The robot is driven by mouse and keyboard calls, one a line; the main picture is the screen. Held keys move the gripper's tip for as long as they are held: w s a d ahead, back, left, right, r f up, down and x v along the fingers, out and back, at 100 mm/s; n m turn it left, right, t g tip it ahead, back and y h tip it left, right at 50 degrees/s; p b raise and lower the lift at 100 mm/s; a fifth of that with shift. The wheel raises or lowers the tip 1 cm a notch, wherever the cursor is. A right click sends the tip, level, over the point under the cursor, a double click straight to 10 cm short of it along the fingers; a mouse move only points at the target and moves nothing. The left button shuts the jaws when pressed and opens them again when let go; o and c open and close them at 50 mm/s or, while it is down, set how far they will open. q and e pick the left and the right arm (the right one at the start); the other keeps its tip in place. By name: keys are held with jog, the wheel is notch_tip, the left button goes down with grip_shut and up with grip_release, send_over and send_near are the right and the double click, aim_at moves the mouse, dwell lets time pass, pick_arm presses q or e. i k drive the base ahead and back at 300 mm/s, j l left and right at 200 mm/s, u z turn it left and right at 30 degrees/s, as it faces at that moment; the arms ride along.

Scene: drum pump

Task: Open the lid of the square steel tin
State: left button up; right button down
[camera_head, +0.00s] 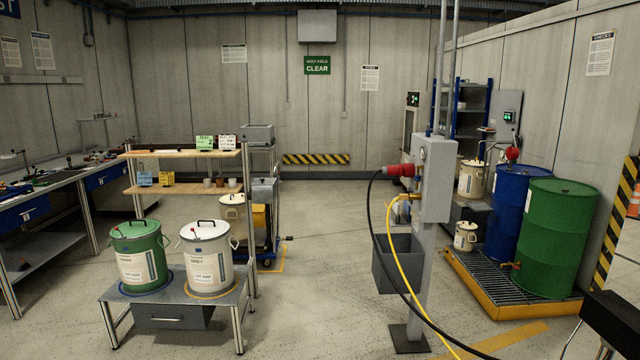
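I cannot make out a thing that is clearly the square steel tin. Neither of my grippers is in view.
A green pail (138,262) and a white pail (206,260) stand on a low metal bench (172,297). A grey post (433,180) carries hanging black and yellow lines. Blue (510,200) and green (555,240) drums stand on a yellow-edged pallet (480,290). The middle floor is clear.

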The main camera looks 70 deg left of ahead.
aim_at(257, 181)
jog(key=u, duration=2.55)
jog(key=i+j, duration=0.25)
jog(key=i, duration=0.15)
jog(key=i+j+u, duration=0.1)
jog(key=i+j, duration=0.4)
jog(key=i, duration=0.25)
jog(key=i+l+z, duration=0.1)
jog(key=i+z, duration=0.2)
jog(key=i, duration=0.2)
jog(key=i+z, duration=0.25)
jog(key=i, duration=0.3)
jog(key=i+j+z, duration=0.15)
jog(key=i+z, duration=0.15)
jog(key=i, duration=0.2)
jog(key=i+j+z, duration=0.25)
jog(key=i, duration=0.25)
jog(key=i+l, duration=0.1)
jog(key=i, duration=0.55)
jog(key=i+l+u, duration=0.15)
jog(key=i, duration=0.55)
